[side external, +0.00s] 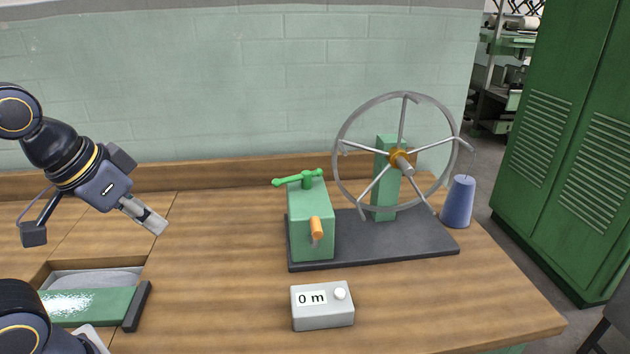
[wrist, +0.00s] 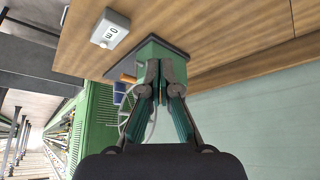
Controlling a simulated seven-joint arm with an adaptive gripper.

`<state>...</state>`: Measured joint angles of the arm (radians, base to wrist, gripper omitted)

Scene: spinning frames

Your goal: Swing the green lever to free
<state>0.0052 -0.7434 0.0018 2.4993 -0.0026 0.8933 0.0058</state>
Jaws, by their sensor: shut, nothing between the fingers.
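The green lever (side external: 298,179) is a bright green bar on top of a green box (side external: 306,228). In the side external view it lies crosswise, its left end out past the box's left edge. My gripper (side external: 160,226) is shut and empty, in the air above the table to the left, well apart from the lever. In the wrist view my gripper (wrist: 165,68) points toward the green box (wrist: 160,48), and its fingers hide most of the box top. I cannot make out the lever clearly there.
A grey wheel (side external: 338,150) and the box stand on a dark base (side external: 375,252). An orange handle (side external: 315,229) is on the box front. A counter (side external: 322,317) reading "0 m" sits in front. Table between gripper and box is clear.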

